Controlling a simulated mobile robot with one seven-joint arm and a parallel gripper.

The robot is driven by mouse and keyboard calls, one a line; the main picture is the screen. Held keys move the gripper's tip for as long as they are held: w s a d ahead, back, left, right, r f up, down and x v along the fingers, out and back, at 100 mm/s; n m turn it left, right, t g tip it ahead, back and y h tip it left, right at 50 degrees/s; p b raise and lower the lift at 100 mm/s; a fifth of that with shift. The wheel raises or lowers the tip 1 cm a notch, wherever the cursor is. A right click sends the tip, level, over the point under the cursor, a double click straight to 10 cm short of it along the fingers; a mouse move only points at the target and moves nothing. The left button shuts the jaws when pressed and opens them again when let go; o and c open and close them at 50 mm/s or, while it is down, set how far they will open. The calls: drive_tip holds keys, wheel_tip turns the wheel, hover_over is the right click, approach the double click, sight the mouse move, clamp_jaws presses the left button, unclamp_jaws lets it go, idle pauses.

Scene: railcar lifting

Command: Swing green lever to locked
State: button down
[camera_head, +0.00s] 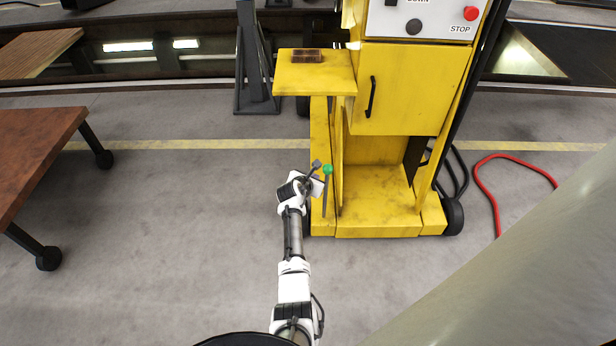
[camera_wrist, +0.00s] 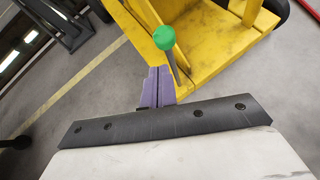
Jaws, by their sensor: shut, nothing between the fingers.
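The green lever (camera_head: 327,185) is a thin dark rod with a round green knob, standing nearly upright at the lower left side of the yellow lifting machine (camera_head: 390,190). In the wrist view the green knob (camera_wrist: 164,38) is just beyond the fingertips, with the rod running down and right from it. My gripper (camera_head: 317,165) is just left of the lever, close to the knob. In the wrist view its purple fingers (camera_wrist: 157,88) are together and empty. I cannot tell whether they touch the lever. The lever's lower end is unclear.
A yellow shelf (camera_head: 315,75) with a small brown block juts out above my gripper. A control panel with a red STOP button (camera_head: 470,13) is on top. A wooden-topped wheeled table (camera_head: 35,150) stands left. A red hose (camera_head: 490,190) lies right. Floor between table and machine is clear.

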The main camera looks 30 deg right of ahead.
drive_tip(key=s+a+r, duration=0.2)
drive_tip(key=a+r, duration=0.2)
drive_tip(key=r, duration=0.1)
idle(0.6)
